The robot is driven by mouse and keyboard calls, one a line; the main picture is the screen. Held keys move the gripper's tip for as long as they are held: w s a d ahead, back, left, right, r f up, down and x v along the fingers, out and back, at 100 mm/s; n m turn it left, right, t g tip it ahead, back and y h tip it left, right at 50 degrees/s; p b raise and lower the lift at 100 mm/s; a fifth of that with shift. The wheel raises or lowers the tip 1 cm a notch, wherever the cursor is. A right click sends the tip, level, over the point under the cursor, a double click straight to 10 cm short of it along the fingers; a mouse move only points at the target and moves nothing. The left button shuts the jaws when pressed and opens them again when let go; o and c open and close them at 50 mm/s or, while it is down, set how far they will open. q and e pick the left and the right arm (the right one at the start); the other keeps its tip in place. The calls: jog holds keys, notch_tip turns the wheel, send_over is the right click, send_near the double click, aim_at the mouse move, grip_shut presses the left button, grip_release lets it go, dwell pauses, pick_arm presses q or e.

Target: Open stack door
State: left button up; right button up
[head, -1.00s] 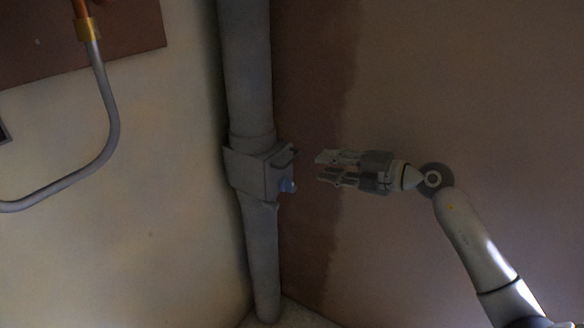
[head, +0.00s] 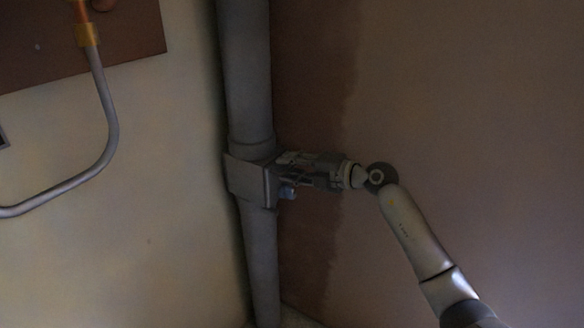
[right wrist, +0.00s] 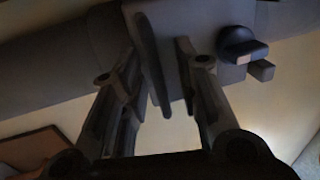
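The grey stack (head: 250,70) is a thick vertical pipe in the corner, with a boxy door housing (head: 248,181) at mid-height. A small bluish knob (head: 287,193) sticks out of its right side. In the right wrist view the knob (right wrist: 238,46) is dark with a pale tab, right of the fingers. My right gripper (head: 281,164) is at the housing's right side. In the right wrist view my right gripper (right wrist: 157,44) is open, its fingers on either side of a thin dark handle bar (right wrist: 152,70), with gaps visible. My left gripper is out of view.
A bent grey pipe (head: 108,120) with a brass fitting (head: 86,35) runs along the pale left wall. A brown panel (head: 40,50) is at the upper left. The brown right wall (head: 470,120) is bare, with free room before it.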

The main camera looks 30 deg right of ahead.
grip_shut()
jog(key=shift+f, duration=0.1)
dwell(0.5)
